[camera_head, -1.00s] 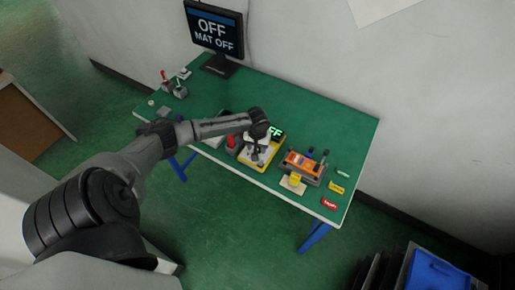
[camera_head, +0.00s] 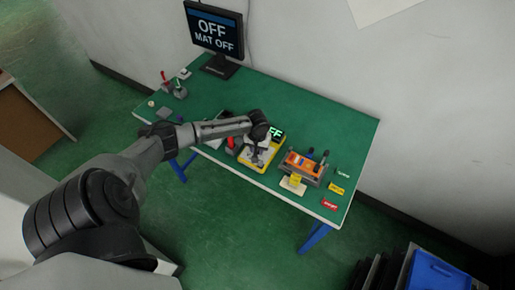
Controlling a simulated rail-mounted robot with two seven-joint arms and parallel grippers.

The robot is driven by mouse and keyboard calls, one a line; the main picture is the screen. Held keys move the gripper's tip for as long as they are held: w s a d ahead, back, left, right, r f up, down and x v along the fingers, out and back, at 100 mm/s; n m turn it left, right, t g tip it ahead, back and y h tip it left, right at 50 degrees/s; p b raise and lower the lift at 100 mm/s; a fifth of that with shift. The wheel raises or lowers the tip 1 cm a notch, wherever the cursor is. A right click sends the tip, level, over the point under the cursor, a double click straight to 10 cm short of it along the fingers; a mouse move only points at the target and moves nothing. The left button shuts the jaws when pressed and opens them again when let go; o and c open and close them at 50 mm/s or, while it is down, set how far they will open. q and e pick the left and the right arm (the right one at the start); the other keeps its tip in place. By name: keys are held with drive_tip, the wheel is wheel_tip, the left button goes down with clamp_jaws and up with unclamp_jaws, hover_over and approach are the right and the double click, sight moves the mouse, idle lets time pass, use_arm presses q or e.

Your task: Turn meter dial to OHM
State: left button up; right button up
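The yellow meter (camera_head: 273,152) stands on the green table, with a light face and a lit green display (camera_head: 277,133) of which "FF" shows. My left arm comes in from the left, and its wrist is over the meter. My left gripper (camera_head: 256,155) points down at the meter's face, where the dial would be. The dial is hidden, and the fingers are too small and covered to tell whether they are open, shut or touching it. My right gripper is not in view.
A monitor (camera_head: 214,29) reads "OFF MAT OFF". Right of the meter is a grey fixture with an orange device (camera_head: 300,162), with a yellow tag (camera_head: 337,189) and a red tag (camera_head: 330,204) nearby. Small levers (camera_head: 173,86) stand at the far left. The table's back right is clear.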

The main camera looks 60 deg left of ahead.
use_arm(q)
drive_tip(key=shift+r+m+p, duration=0.2)
drive_tip(key=shift+m+p, duration=0.5)
drive_tip(key=shift+p, duration=0.15)
drive_tip(key=shift+m+p, duration=0.95)
drive_tip(key=shift+m, duration=0.15)
drive_tip(key=m+p, duration=0.1)
drive_tip(key=m, duration=0.2)
drive_tip(key=shift+f, duration=0.1)
drive_tip(key=shift+m+p, duration=0.55)
drive_tip(key=shift+m, duration=0.55)
drive_tip(key=shift+f, duration=0.1)
drive_tip(key=o, duration=0.9)
